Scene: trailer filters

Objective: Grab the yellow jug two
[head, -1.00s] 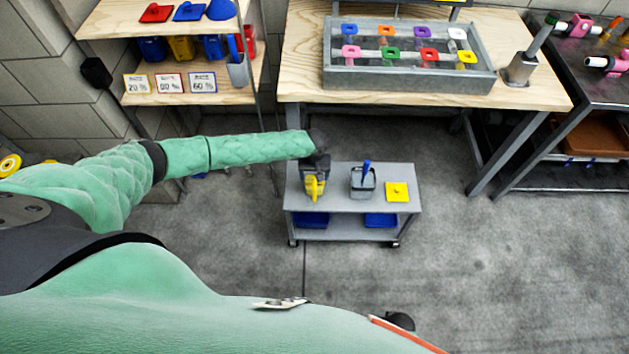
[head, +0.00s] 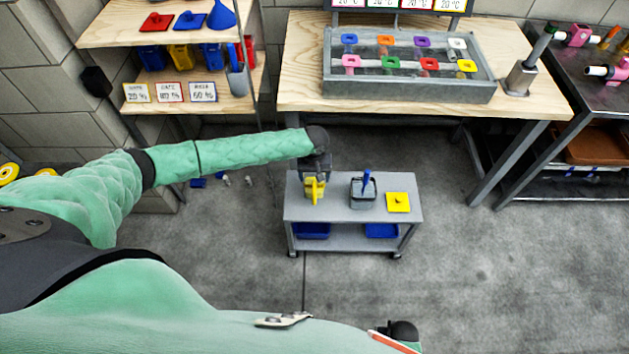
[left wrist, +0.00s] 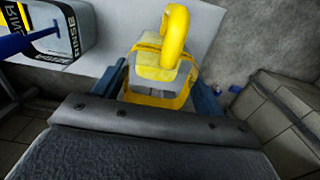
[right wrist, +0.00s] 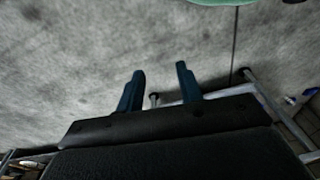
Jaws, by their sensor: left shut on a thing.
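The yellow jug (head: 314,188) is at the left end of the grey cart's top, with its handle up. In the left wrist view the jug (left wrist: 160,65) has a yellow handle and rim and a greyish top, and it sits between my left gripper's fingers. My left gripper (head: 315,173) is shut on it; in the left wrist view the fingers (left wrist: 158,88) press at its two sides. I cannot tell whether the jug touches the cart. My right gripper (right wrist: 160,88) is open and empty over the floor in the right wrist view.
The grey cart (head: 335,208) also carries a grey bin (head: 363,190) with a blue handle and a yellow square (head: 398,202). A wooden workbench (head: 300,80) with a grey tray (head: 410,90) stands behind. A shelf (head: 240,92) is at the left. The floor at right is clear.

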